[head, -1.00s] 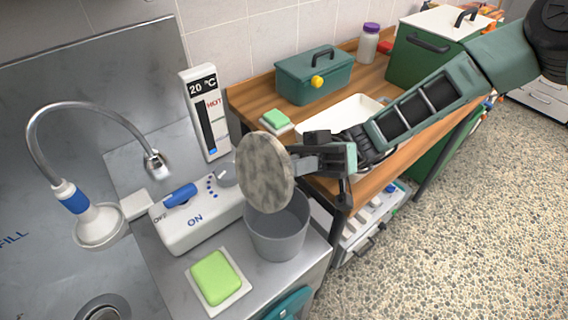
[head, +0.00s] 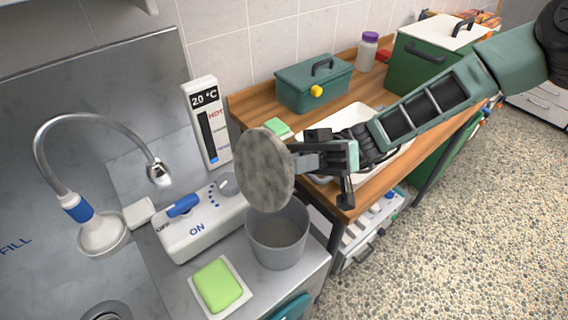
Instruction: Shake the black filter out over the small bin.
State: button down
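A round, mottled grey disc (head: 264,169), the only filter-like thing in view, is held upright on its edge. It looks dusty grey rather than black. My gripper (head: 296,160) is shut on its right edge. The small grey bin (head: 279,252) stands on the metal counter just below. The disc's lower edge overlaps the bin's back rim in the picture and appears above the opening. The bin's inside looks darker at the bottom; I cannot tell whether dust lies there.
A white control box (head: 200,222) and a green sponge (head: 218,284) sit beside the bin. A sink tap (head: 90,118) is at left. A wooden bench (head: 262,97) with a teal toolbox (head: 313,86) and white tray (head: 372,120) lies behind my arm.

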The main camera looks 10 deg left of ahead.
jog(key=shift+b, duration=0.4)
dwell(0.6)
jog(key=shift+b, duration=0.35)
dwell(0.7)
